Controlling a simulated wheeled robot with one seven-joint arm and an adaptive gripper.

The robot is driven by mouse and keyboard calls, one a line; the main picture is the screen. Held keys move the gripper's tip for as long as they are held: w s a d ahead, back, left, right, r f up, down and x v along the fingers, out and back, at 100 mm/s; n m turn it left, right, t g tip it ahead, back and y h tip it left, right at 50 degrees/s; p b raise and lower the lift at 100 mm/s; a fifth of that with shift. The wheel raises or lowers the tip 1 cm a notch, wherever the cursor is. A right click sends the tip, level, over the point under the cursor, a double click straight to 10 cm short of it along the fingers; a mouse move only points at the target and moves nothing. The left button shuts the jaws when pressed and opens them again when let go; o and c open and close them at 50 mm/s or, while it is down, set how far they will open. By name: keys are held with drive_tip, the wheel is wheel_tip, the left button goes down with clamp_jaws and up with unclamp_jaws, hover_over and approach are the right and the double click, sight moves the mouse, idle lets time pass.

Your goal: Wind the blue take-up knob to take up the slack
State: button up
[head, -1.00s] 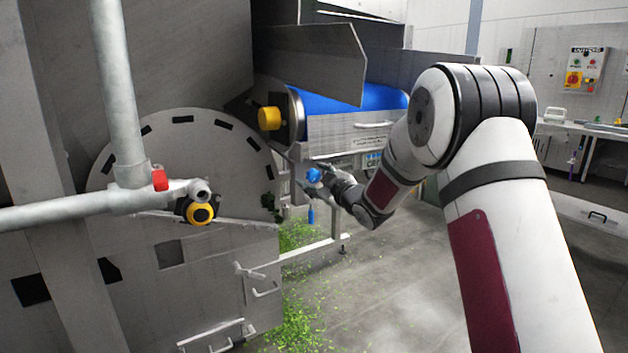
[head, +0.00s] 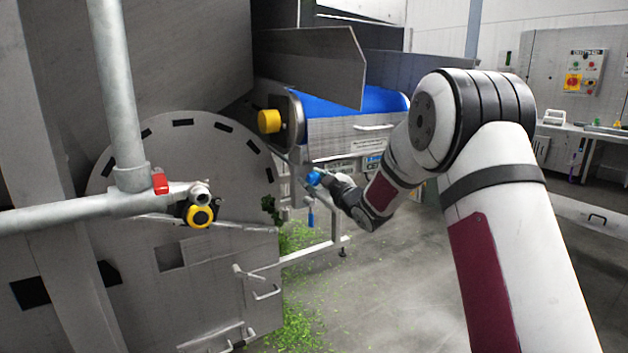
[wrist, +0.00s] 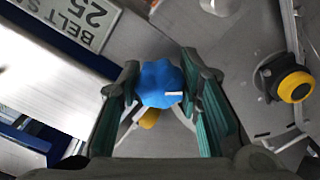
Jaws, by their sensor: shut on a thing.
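The blue take-up knob (wrist: 158,84) is a lobed knob with a white mark on its face, low on the right. In the wrist view it sits between the two green-padded fingers of my gripper (wrist: 160,92), which is shut on it. In the head view the knob (head: 313,178) shows small at the tip of my gripper (head: 323,180), below the conveyor. The blue belt (head: 350,101) runs over the conveyor above it. The fingers' contact is too small to tell in the head view.
A yellow roller end (head: 269,121) sits up and left of the knob. A yellow and black button (head: 200,215) is on the pipe at the left. A blue handle (head: 311,217) hangs below the knob. Green scraps (head: 297,325) lie on the floor.

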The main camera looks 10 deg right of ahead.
drive_tip(key=m+p, duration=0.1)
drive_tip(key=m, duration=0.3)
drive_tip(key=m+p, duration=0.2)
drive_tip(key=m, duration=0.1)
drive_tip(key=shift+m, duration=0.4)
drive_tip(key=m+p, duration=0.3)
drive_tip(key=m, duration=0.4)
drive_tip(key=shift+r+p, duration=0.1)
drive_tip(key=shift+p, duration=0.3)
drive_tip(key=m+p, duration=0.2)
drive_tip(key=m, duration=0.3)
drive_tip(key=shift+m, duration=0.3)
drive_tip(key=shift+a+m+p, duration=0.1)
drive_tip(key=shift+m+p, duration=0.85)
drive_tip(key=shift+m, duration=1.35)
drive_tip(key=o, duration=1.2)
drive_tip(key=shift+c, duration=0.2)
